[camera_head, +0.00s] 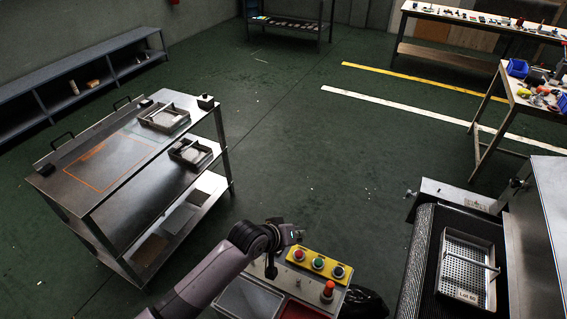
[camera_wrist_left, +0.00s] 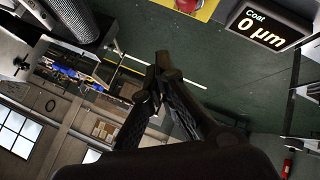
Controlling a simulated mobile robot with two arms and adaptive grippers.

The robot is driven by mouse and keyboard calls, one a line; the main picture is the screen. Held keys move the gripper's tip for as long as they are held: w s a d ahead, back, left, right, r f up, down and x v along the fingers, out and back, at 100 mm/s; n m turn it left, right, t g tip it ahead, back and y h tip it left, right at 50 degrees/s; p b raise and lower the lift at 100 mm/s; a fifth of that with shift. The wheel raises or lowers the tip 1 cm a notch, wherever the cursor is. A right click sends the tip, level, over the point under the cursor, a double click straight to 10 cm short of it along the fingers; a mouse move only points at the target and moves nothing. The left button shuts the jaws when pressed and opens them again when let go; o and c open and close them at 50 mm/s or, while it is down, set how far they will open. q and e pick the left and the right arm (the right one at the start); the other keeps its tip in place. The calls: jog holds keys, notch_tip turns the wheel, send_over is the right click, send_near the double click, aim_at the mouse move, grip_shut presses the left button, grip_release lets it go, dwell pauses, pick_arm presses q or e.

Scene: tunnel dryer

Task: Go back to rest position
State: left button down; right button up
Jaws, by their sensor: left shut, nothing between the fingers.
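My left arm comes in from the bottom of the head view. My left gripper (camera_head: 291,236) is above the floor, just behind the yellow button panel (camera_head: 296,255). In the left wrist view its two dark fingers (camera_wrist_left: 162,62) meet at the tips, with nothing between them. My right gripper does not show in either view.
A metal cart (camera_head: 75,185) with shallow trays stands left. A perforated tray (camera_head: 462,303) labelled Lot 50 sits on the conveyor (camera_head: 413,270) at the right. A display (camera_wrist_left: 262,30) reads Coat 0 µm. The green floor (camera_head: 330,150) in the middle is clear.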

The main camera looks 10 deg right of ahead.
pick_arm(q)
jog(key=shift+s+f, duration=0.1)
jog(key=shift+s, duration=0.15)
jog(key=s+a+r+g+y, duration=0.25)
jog(key=s+a+y, duration=0.45)
jog(key=s+a, duration=2.2)
notch_tip(320, 180, down, 30)
jog(key=a+b, duration=0.2)
jog(key=b, duration=0.2)
jog(key=s+a+f+m+g+b, duration=0.1)
jog(key=s+a+f+g+b, duration=0.1)
jog(key=s+f, duration=1.4)
notch_tip(320, 180, down, 3)
jog(key=shift+a+f+b, duration=0.1)
jog(key=shift+a+b, duration=0.2)
jog(key=shift+a, duration=0.1)
